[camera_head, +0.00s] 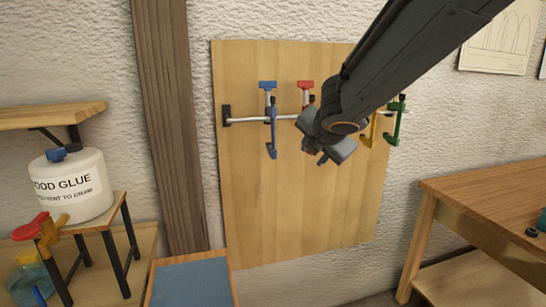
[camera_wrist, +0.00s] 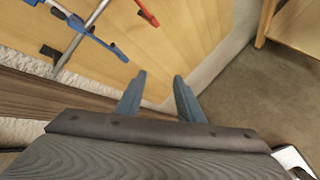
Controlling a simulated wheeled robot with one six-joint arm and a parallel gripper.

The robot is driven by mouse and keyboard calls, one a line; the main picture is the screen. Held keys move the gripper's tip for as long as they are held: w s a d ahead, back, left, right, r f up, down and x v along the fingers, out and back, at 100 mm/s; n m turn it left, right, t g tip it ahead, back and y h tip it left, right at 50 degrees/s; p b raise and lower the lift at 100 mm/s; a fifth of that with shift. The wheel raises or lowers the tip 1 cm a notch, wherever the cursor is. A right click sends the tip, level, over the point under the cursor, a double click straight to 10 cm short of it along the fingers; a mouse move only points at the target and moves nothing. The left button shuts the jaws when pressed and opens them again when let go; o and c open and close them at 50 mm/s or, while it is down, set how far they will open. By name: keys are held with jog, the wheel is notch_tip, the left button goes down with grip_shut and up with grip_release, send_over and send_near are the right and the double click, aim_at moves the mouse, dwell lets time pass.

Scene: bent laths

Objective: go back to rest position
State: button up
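My gripper (camera_wrist: 158,95) shows in the wrist view with its two blue-grey fingers apart and nothing between them. In the head view my arm reaches in from the top right, and my gripper (camera_head: 326,157) hangs in front of the wooden wall panel (camera_head: 300,210). A blue clamp (camera_head: 270,120), a red clamp (camera_head: 305,88), a yellow clamp (camera_head: 368,130) and a green clamp (camera_head: 396,120) hang on the metal rail (camera_head: 245,120). My arm hides part of the rail and of the red and yellow clamps.
A glue container (camera_head: 72,188) stands on a small shelf at the left, with red and yellow spouted bottles (camera_head: 42,230) below. A blue-topped stand (camera_head: 190,283) is at the bottom. A wooden table (camera_head: 490,205) is at the right. A wooden post (camera_head: 168,120) runs beside the panel.

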jog(key=s+d+f+m+g+h, duration=0.1)
jog(key=s+d+f+m+g, duration=0.1)
jog(key=s+d+f+m, duration=0.4)
jog(key=s+d+f+m+g+h, duration=0.1)
jog(key=s+d+f+m+g, duration=0.2)
jog(key=s+f+m, duration=0.35)
jog(key=s+f+m+g+y, duration=0.1)
jog(key=s+f+m+g, duration=0.3)
jog(key=s+f+m, duration=0.6)
jog(key=s+m, duration=0.1)
jog(key=m, duration=0.3)
jog(key=shift+s+m+y, duration=0.2)
jog(key=shift+m+y, duration=0.1)
jog(key=shift+m, duration=0.05)
jog(key=shift+f, duration=0.1)
jog(key=shift+c, duration=0.4)
